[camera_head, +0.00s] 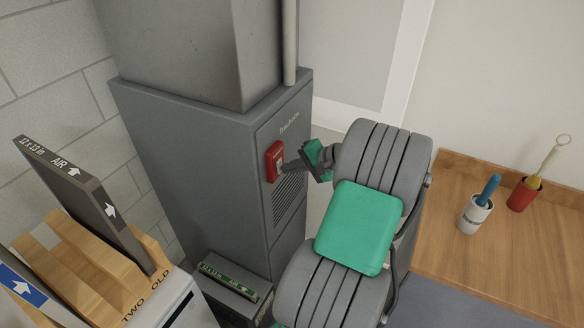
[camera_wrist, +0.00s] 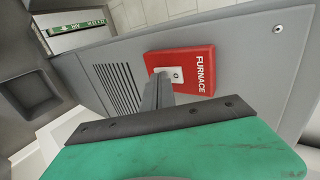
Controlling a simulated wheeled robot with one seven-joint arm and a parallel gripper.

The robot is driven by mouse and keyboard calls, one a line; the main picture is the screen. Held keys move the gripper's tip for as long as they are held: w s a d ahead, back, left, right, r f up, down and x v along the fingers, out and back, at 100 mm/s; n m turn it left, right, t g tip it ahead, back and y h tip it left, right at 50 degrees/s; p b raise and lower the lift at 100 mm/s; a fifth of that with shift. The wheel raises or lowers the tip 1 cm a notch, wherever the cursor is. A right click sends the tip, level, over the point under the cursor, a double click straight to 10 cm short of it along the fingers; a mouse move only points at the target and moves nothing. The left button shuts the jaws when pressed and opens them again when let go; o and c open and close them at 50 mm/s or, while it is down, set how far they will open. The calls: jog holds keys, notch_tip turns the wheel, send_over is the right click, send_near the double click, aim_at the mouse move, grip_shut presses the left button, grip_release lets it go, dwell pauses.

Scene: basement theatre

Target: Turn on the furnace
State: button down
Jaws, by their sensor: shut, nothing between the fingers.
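The furnace (camera_head: 185,150) is a tall grey metal cabinet left of centre in the head view. A red switch plate (camera_head: 273,156) is fixed to its front panel, above a slatted vent. In the wrist view the red plate (camera_wrist: 192,62) reads FURNACE and has a pale switch area at its middle. My gripper (camera_head: 284,168) is shut and empty, its fingertips at the switch. In the wrist view the closed fingers (camera_wrist: 158,92) reach the lower edge of the pale area. I cannot tell whether they touch it or which way the toggle stands.
A wooden workbench (camera_head: 490,235) on the right holds a white cup (camera_head: 474,216) and a red cup (camera_head: 522,195) with tools. Air filters (camera_head: 90,205) stand in a wooden rack at the left. A grey box (camera_head: 232,290) sits low before the furnace.

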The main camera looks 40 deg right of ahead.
jog(key=shift+w, duration=0.1)
jog(key=shift+r+p, duration=0.9)
jog(key=s+f+v, duration=0.1)
jog(key=v, duration=1.2)
jog(key=shift+s+d+f, duration=0.15)
jog(key=shift+s+f, duration=0.05)
jog(key=shift+s, duration=0.05)
